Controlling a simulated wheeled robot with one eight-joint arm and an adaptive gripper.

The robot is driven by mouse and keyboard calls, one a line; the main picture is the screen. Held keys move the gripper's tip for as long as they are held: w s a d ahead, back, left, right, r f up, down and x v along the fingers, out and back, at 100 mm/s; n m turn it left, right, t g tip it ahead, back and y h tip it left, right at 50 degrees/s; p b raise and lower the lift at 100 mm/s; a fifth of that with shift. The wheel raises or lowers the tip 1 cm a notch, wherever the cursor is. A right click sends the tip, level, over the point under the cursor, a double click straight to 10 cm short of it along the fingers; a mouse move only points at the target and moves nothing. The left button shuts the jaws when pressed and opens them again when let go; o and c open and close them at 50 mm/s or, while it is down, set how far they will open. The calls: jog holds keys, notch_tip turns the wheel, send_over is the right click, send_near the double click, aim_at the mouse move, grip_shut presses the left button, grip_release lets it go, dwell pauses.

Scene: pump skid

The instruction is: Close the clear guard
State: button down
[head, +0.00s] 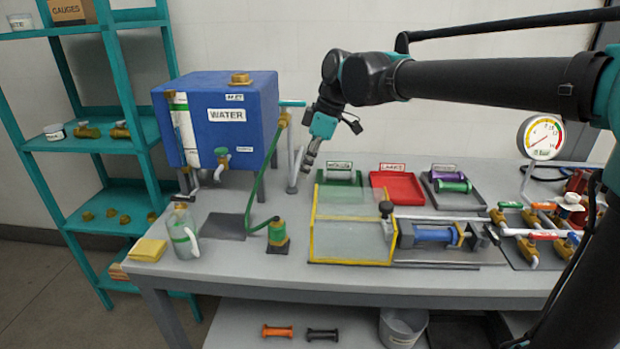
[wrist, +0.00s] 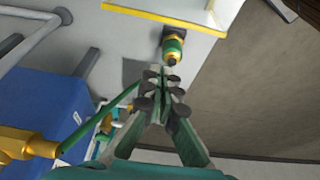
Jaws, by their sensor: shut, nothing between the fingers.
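The clear guard (head: 352,240) is a see-through box with yellow edges, standing on the bench left of the blue cylinder (head: 435,235). A dark round knob (head: 386,209) is at its right end. The blue cylinder lies uncovered in its bed. My gripper (head: 306,166) is above the bench, behind and left of the guard, apart from it. Its fingers are shut and empty. In the wrist view my gripper (wrist: 160,85) points toward the bench, and a yellow guard edge (wrist: 172,19) shows at the top.
The blue water tank (head: 222,135) stands left of my gripper; its green hose (head: 264,185) runs to a green-and-brass fitting (head: 278,233) left of the guard. Green, red (head: 397,187) and dark trays lie behind the guard. Valves and a gauge (head: 541,137) stand at right.

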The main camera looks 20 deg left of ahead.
notch_tip(320, 180, down, 9)
jog(key=d, duration=0.1)
jog(key=shift+w+r, duration=0.15)
jog(key=shift+r, duration=0.05)
dwell(0.5)
jog(key=w+d, duration=0.3)
jog(key=d, duration=0.8)
jog(key=w+d, duration=0.4)
jog(key=d, duration=0.7)
jog(key=shift+w+d, duration=0.15)
jog(key=shift+d, duration=0.2)
